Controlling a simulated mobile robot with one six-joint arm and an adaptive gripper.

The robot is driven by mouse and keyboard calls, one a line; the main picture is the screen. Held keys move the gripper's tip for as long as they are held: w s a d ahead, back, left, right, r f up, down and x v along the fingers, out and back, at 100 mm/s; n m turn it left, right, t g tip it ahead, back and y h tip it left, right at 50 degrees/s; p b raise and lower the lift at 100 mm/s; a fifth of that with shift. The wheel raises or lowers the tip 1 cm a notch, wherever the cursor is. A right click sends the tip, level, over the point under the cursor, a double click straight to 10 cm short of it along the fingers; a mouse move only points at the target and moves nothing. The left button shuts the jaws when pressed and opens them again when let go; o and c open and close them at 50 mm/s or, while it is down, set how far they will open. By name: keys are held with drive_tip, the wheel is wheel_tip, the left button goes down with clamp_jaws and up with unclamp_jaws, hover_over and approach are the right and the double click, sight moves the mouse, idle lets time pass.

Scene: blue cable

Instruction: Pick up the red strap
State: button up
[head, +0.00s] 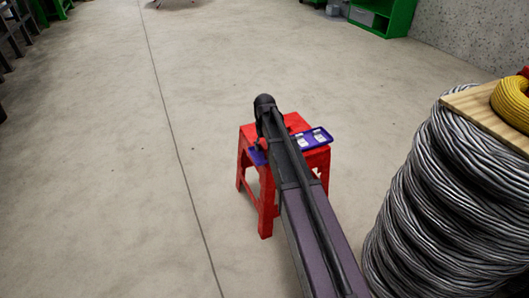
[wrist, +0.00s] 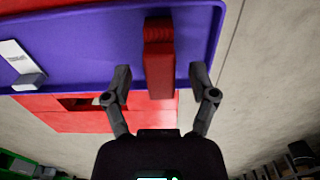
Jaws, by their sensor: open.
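The red strap (wrist: 158,60) lies on the blue tray (wrist: 90,45) in the wrist view, one end sticking out past the tray's near edge. My gripper (wrist: 160,76) is open, with one finger on each side of that end and a gap showing on both sides. In the head view my arm covers the middle of the tray (head: 326,136), which sits on a red stool (head: 265,215). A small red patch (head: 262,144) beside my arm may be the strap; I cannot tell surely.
A white and grey item (wrist: 22,62) lies on the tray to the left in the wrist view. A large grey cable stack (head: 440,215) stands close on the right, with a wooden board and a yellow coil (head: 513,99) on top. The floor left of the stool is clear.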

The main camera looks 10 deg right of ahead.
drive_tip(key=shift+f+b, duration=0.6)
drive_tip(key=shift+f, duration=0.35)
drive_tip(key=c, duration=0.9)
